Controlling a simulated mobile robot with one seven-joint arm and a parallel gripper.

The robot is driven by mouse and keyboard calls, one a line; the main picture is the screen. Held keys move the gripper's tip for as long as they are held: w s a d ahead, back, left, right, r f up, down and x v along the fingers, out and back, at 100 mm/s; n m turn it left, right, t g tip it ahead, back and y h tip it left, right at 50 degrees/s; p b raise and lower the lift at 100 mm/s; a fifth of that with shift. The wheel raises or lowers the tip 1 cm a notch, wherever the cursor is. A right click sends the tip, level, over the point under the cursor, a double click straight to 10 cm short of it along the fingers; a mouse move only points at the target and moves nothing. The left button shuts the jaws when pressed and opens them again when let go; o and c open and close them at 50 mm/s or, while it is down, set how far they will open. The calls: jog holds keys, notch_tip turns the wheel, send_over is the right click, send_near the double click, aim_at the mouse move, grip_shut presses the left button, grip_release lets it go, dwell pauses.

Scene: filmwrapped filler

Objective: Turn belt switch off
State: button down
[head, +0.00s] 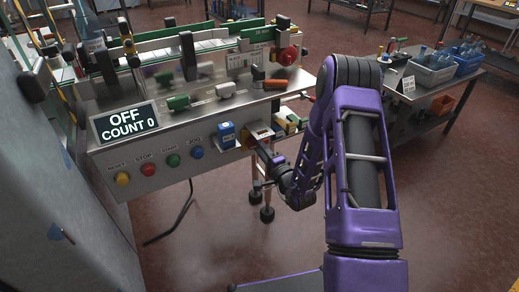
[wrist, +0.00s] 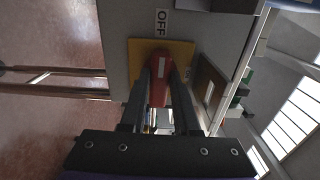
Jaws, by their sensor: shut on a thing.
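The belt switch is a red knob (wrist: 158,90) on a yellow plate (wrist: 137,52), set in the machine's front panel. A white mark on the knob's end lies toward the OFF label (wrist: 162,22) in the wrist view. My gripper (wrist: 163,78) is shut on the knob, one dark finger on each side. In the head view my gripper (head: 259,147) reaches the right end of the front panel and largely hides the switch. The display (head: 125,122) reads "OFF, COUNT 0".
Yellow, red, green and blue buttons (head: 172,160) line the panel left of the switch, with a blue box (head: 226,133) close beside it. The floor in front is clear.

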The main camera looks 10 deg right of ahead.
dwell(0.4)
jog(key=c, duration=0.6)
grip_release()
jog(key=shift+c, duration=0.2)
jog(key=v, duration=1.7)
jog(key=shift+s, duration=0.2)
jog(key=shift+w, duration=0.1)
